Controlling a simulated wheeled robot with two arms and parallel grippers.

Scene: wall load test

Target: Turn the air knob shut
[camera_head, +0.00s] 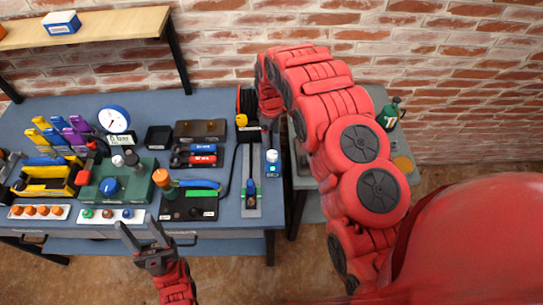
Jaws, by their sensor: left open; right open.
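A round blue knob (110,186) sits on top of a green box (138,179) on the left part of the bench. I cannot read a label naming it as the air knob, or tell how far it is turned. A white dial gauge (114,119) stands behind the box, above a label plate. My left gripper (142,232) is open and empty in front of the bench edge, nearer to me than the knob and apart from it. My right arm reaches over the bench's right end; its gripper (268,130) points down there, small and partly hidden, away from the knob.
The blue bench (232,225) is crowded with tools. An orange-handled tool (163,180) and a black panel (190,206) lie right of the green box. A wooden shelf (110,25) overhangs the back left.

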